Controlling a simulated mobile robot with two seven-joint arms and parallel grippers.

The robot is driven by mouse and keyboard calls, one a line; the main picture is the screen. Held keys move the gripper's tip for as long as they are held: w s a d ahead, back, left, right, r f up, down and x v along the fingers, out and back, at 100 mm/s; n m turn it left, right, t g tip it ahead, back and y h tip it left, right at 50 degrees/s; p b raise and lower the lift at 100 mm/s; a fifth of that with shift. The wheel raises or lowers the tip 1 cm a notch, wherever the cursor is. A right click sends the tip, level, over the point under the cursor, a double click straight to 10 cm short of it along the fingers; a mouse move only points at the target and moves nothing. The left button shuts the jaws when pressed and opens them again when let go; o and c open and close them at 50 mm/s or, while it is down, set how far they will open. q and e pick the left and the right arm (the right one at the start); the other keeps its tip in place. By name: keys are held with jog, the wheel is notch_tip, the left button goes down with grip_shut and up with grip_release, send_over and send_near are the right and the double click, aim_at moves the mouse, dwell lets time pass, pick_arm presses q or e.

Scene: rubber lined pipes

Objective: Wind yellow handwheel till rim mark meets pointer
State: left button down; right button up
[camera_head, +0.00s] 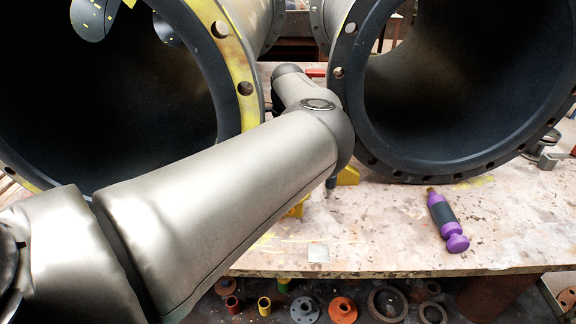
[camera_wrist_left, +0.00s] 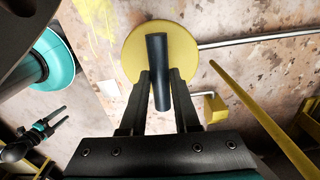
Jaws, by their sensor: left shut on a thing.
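The yellow handwheel (camera_wrist_left: 134,50) shows as a round disc in the left wrist view. A dark cylindrical handle (camera_wrist_left: 157,46) stands out from its face. My left gripper (camera_wrist_left: 160,76) is shut on this handle, with one finger on each side. A small yellow bracket (camera_wrist_left: 215,108) sits to the right of the wheel, at the end of a short rod; I cannot tell whether it is the pointer. I cannot make out a rim mark. In the head view my forearm hides the wheel and most of the left gripper.
Two large flanged pipes, left (camera_head: 240,60) and right (camera_head: 350,110), stand on the worn workbench (camera_head: 390,240). A purple-and-black tool (camera_head: 447,220) lies at right. In the wrist view a yellow bar (camera_wrist_left: 265,118) and a teal-rimmed object (camera_wrist_left: 58,62) flank the wheel.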

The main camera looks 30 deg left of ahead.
jog(key=shift+r, duration=0.15)
dwell(0.4)
pick_arm(q)
jog(key=c, duration=0.6)
grip_release()
jog(key=shift+c, duration=0.2)
jog(key=shift+r, duration=0.6)
notch_tip(320, 180, up, 14)
jog(key=p, duration=0.4)
pick_arm(e)
jog(key=s+d+f, duration=0.4)
jog(key=s+f, duration=0.1)
jog(key=f, duration=0.2)
jog(key=shift+f, duration=0.4)
